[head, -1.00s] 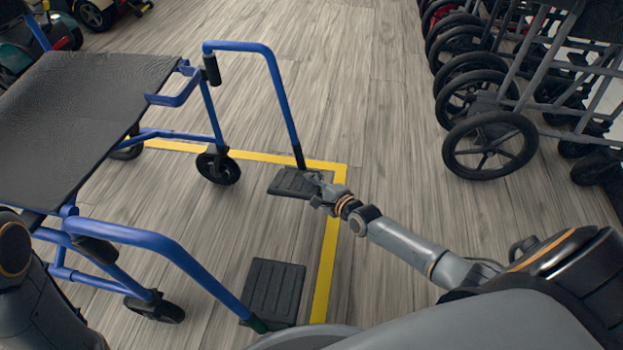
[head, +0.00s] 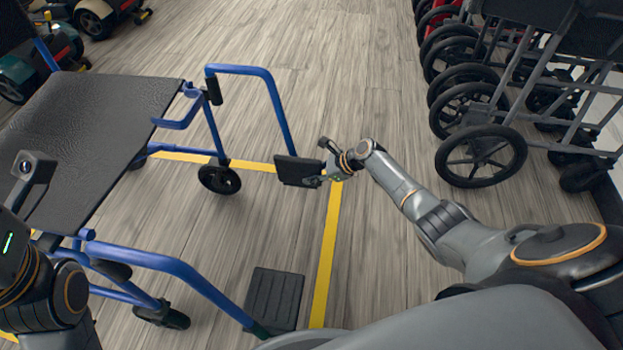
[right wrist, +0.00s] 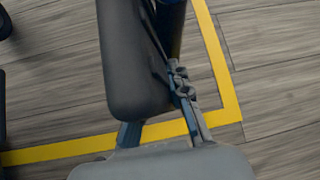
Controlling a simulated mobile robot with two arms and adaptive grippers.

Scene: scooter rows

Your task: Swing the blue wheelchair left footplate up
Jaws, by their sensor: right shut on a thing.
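The blue wheelchair (head: 240,68) stands at the left, facing right. Its left footplate (head: 297,170), a dark plate at the foot of the far blue tube, is tilted up on edge. My right gripper (head: 326,172) is shut on the plate's outer edge. In the right wrist view the left footplate (right wrist: 130,60) is a large dark panel with my right gripper's fingers (right wrist: 185,92) at its edge. The right footplate (head: 274,298) lies flat, nearer to me. My left arm shows at the left edge; its fingertips do not show.
Folded wheelchairs with large black wheels (head: 481,157) stand in a row at the right. Scooters (head: 95,15) stand at the back left. The wooden floor between the rows is clear.

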